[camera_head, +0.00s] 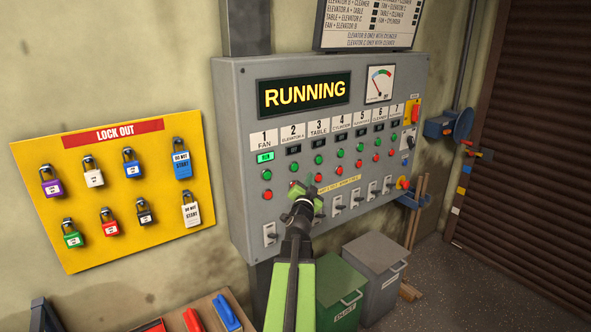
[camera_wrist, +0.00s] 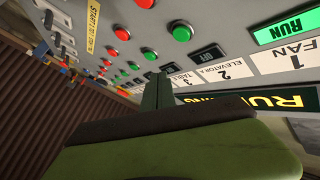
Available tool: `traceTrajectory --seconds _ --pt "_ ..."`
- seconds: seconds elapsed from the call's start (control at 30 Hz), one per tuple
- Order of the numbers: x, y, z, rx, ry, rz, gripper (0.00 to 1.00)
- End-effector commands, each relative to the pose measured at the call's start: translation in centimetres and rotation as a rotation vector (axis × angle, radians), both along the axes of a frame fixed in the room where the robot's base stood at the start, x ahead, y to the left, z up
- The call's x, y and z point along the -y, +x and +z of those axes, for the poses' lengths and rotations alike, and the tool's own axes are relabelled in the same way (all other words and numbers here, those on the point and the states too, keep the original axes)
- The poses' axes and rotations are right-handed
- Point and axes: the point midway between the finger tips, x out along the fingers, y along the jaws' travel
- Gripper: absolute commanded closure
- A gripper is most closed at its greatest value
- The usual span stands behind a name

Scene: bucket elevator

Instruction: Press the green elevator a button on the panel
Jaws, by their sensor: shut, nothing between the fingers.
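The grey control panel (camera_head: 245,105) shows RUNNING in yellow and has numbered columns of green and red buttons. The Elevator A column is number 2, with a dark status display. Its round green button (camera_head: 294,167) sits above a red one in the head view. The green button also shows in the wrist view (camera_wrist: 182,34), where the picture is turned over. My gripper (camera_head: 301,189) is shut and empty in front of the panel, below that green button. Its fingers also show in the wrist view (camera_wrist: 158,80), apart from the button in the picture. Contact with the panel cannot be told.
The Fan column's RUN display (camera_head: 265,156) is lit green. A yellow lockout board (camera_head: 110,190) with several padlocks hangs left. Green (camera_head: 341,280) and grey (camera_head: 373,262) bins stand below the panel. Small switches run along the panel's lower edge.

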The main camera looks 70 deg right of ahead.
Motion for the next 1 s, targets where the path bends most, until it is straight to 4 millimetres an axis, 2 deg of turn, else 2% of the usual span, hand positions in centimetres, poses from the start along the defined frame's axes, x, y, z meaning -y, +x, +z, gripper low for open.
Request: traceTrajectory --seconds 0.2,0.4,1.0 --pt "2.0 2.9 0.0 0.0 0.0 0.001 1.0" --pt "3.1 4.6 0.0 0.0 0.0 0.0 1.0" --pt "3.4 5.1 0.0 -0.001 0.0 -0.002 1.0"
